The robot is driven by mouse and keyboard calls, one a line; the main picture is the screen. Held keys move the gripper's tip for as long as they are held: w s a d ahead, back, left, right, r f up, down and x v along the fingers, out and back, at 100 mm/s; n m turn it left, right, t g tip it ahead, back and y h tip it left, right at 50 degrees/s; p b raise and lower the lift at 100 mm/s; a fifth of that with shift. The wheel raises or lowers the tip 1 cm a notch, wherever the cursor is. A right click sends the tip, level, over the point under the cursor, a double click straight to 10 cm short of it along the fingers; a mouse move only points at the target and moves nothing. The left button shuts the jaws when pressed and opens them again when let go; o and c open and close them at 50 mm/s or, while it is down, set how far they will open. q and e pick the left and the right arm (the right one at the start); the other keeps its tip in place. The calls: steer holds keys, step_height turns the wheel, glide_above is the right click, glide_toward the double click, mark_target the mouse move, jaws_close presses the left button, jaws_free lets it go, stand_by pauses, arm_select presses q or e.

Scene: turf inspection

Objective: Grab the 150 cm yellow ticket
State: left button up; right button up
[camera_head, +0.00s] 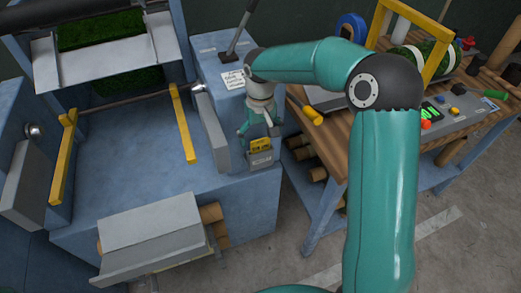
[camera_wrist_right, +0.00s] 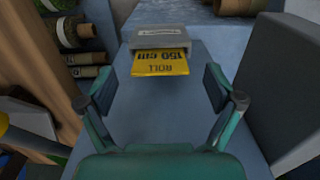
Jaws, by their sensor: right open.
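The yellow ticket (camera_wrist_right: 160,63), printed "ROLL 150 cm" and upside down in the right wrist view, sticks out of a small grey holder (camera_wrist_right: 162,37). In the head view the ticket (camera_head: 260,145) shows at the top of the holder (camera_head: 262,161) on the front of the blue machine. My right gripper (camera_head: 258,127) points down just above the ticket. In the wrist view its two fingers (camera_wrist_right: 160,88) are spread apart, with nothing between them, and the ticket lies just ahead, centred between them. My left gripper is not in view.
A grey plate (camera_head: 215,130) stands close left of the holder. A wooden workbench (camera_head: 315,130) with a control box (camera_head: 450,108) stands to the right. A white label (camera_head: 233,79) and a lever (camera_head: 241,32) are on the blue cabinet behind the gripper.

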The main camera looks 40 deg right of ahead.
step_height(320, 180, down, 2)
steer(key=shift+f, duration=0.1)
steer(key=c, duration=0.9)
